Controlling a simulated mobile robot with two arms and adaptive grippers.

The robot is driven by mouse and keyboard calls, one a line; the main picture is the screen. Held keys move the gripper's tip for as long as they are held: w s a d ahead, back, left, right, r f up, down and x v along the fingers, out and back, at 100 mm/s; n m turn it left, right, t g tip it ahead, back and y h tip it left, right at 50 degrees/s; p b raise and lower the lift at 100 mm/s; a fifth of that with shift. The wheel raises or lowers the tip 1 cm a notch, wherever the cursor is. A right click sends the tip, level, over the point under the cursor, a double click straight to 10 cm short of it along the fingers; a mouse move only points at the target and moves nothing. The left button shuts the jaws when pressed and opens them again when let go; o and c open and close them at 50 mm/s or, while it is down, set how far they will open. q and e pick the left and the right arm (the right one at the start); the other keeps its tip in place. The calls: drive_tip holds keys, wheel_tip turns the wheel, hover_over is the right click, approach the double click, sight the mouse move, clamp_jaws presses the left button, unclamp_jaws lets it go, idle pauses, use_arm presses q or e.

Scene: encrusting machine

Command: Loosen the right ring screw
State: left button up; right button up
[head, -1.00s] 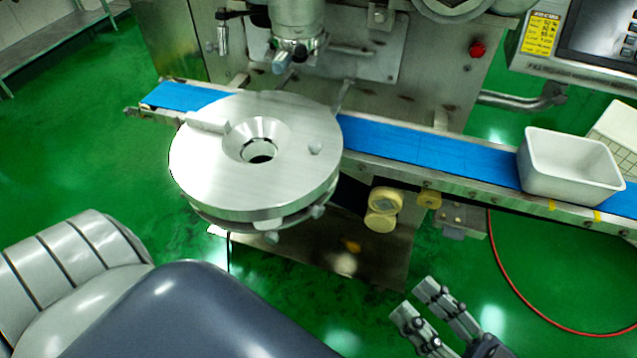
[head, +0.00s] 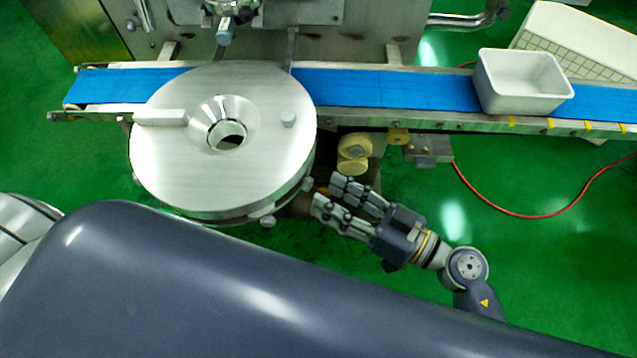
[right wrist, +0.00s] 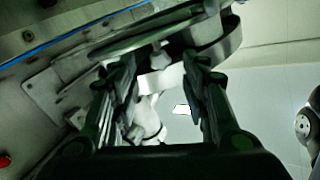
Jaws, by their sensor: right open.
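The round steel disc (head: 185,185), with a funnel-shaped hole, sits in front of the conveyor in the head view. Small screw knobs stick out around its lower ring. The right one (head: 307,184) is at the disc's right edge, and another (head: 267,221) is at its front. My right gripper (head: 328,195) is open just right of the right knob, its fingers pointing at the ring. In the right wrist view a light knob (right wrist: 160,57) shows beyond and between the open fingers (right wrist: 160,85), under the ring. No contact is visible. My left gripper is out of view.
The blue conveyor belt (head: 400,88) runs behind the disc. A white tub (head: 522,82) stands on its right part. Yellowish rollers (head: 354,152) hang under the conveyor, close behind my right gripper. The green floor right of the gripper is clear except for a red hose (head: 500,211).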

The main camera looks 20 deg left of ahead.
sight(311, 186)
drive_tip(key=shift+x, duration=1.7)
clamp_jaws()
